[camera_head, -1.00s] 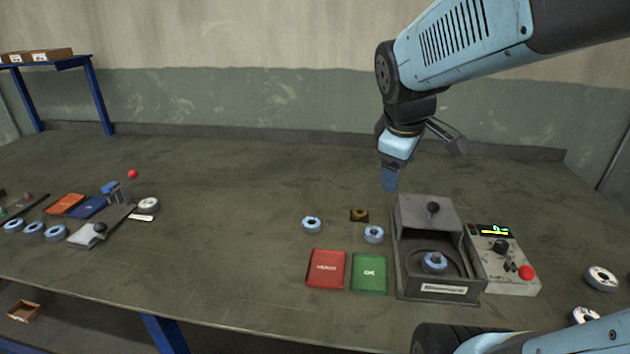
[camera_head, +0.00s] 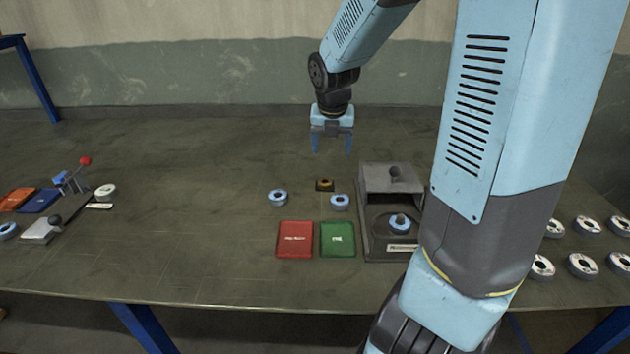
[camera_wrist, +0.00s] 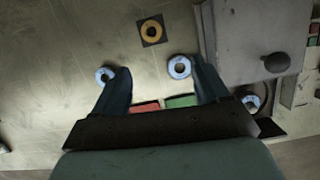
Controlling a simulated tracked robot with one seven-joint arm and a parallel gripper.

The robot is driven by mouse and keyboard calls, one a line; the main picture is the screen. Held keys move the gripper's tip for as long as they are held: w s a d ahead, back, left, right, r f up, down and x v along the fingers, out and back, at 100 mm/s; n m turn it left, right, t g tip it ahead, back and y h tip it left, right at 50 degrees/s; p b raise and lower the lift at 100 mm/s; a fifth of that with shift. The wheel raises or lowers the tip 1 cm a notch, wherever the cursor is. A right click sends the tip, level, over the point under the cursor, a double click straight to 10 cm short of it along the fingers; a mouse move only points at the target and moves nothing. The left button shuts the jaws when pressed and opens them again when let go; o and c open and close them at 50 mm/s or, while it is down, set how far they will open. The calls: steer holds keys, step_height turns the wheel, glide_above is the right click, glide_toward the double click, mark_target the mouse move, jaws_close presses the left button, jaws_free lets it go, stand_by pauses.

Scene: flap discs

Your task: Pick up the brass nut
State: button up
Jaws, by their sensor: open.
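The brass nut (camera_head: 325,183) is a small golden ring lying on a dark square pad on the table. It also shows in the wrist view (camera_wrist: 152,31), near the top, beyond my fingertips. My gripper (camera_head: 332,146) is open and empty, pointing down in the air above and behind the nut in the head view. In the wrist view its two fingers (camera_wrist: 158,78) are spread wide apart, with nothing between their tips. The nut is in plain sight in both views.
Blue-white discs (camera_head: 278,197) and (camera_head: 340,201) lie close to the nut. A red tray (camera_head: 295,240) and a green tray (camera_head: 337,240) lie in front. A grey metal fixture (camera_head: 388,180) stands to the right. My arm hides part of the right side.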

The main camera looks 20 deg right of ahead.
mark_target(325, 184)
steer(key=shift+w+d+f+n+y, duration=0.1)
steer(key=shift+w+f+n, duration=0.6)
steer(key=shift+f, duration=1.6)
steer(key=shift+w+f+n+y, duration=0.1)
steer(key=shift+w+f+n, duration=0.2)
steer(key=shift+w+f, duration=1.4)
steer(key=shift+w+d+f+n+y, duration=0.15)
steer(key=shift+f+n, duration=0.35)
steer(key=shift+f, duration=2.4)
steer(key=shift+a, duration=0.1)
steer(key=c, duration=1.2)
